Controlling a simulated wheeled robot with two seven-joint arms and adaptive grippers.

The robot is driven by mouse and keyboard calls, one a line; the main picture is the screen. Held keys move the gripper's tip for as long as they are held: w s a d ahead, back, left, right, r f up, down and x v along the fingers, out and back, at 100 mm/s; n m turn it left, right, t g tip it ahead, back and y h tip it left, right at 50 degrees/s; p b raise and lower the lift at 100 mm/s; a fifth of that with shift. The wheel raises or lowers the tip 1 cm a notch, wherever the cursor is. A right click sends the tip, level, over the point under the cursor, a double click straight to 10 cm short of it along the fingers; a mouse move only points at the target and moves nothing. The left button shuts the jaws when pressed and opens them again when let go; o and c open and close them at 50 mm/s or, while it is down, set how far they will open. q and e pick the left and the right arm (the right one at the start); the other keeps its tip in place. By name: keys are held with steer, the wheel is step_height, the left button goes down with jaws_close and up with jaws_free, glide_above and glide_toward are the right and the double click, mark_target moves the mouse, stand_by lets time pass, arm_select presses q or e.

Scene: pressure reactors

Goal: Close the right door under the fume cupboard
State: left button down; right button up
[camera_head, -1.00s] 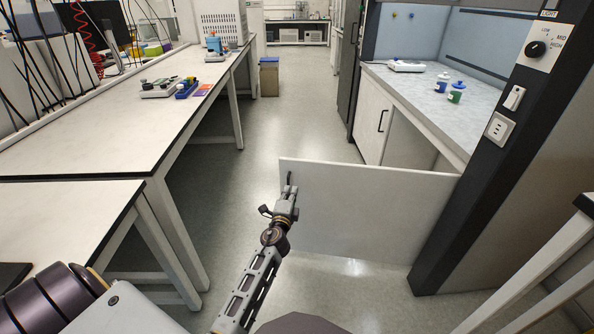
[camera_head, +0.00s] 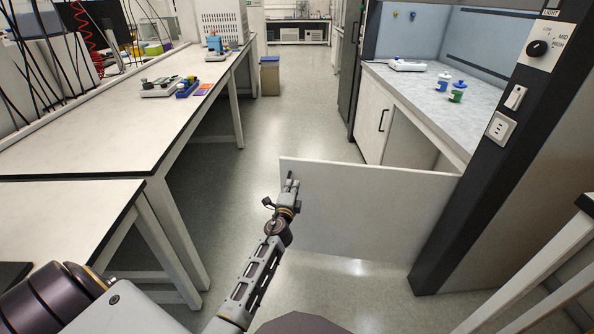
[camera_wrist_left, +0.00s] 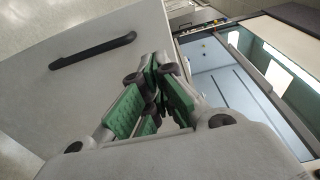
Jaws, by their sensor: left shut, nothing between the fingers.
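The right door (camera_head: 370,210) under the fume cupboard (camera_head: 445,100) stands wide open, sticking out across the aisle from the dark post. My left gripper (camera_head: 290,182) is at the near face of the door, close to its free left edge. It is shut and empty. In the left wrist view the closed green-padded fingers (camera_wrist_left: 155,92) are in front of the door panel (camera_wrist_left: 80,95), beside its black bar handle (camera_wrist_left: 92,50), which is not between them. I cannot tell whether they touch the panel. My right gripper is not in view.
The left door (camera_head: 373,120) of the cupboard is closed. A long white bench (camera_head: 90,130) runs along the left side. A bin (camera_head: 269,75) stands on the floor farther back. The aisle floor (camera_head: 290,110) beyond the open door is clear.

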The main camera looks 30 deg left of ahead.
mark_target(298, 165)
arm_select(q)
steer(key=shift+b+x, duration=0.75)
steer(key=shift+x, duration=4.3)
steer(key=shift+w+a, duration=0.1)
steer(key=shift+w, duration=0.15)
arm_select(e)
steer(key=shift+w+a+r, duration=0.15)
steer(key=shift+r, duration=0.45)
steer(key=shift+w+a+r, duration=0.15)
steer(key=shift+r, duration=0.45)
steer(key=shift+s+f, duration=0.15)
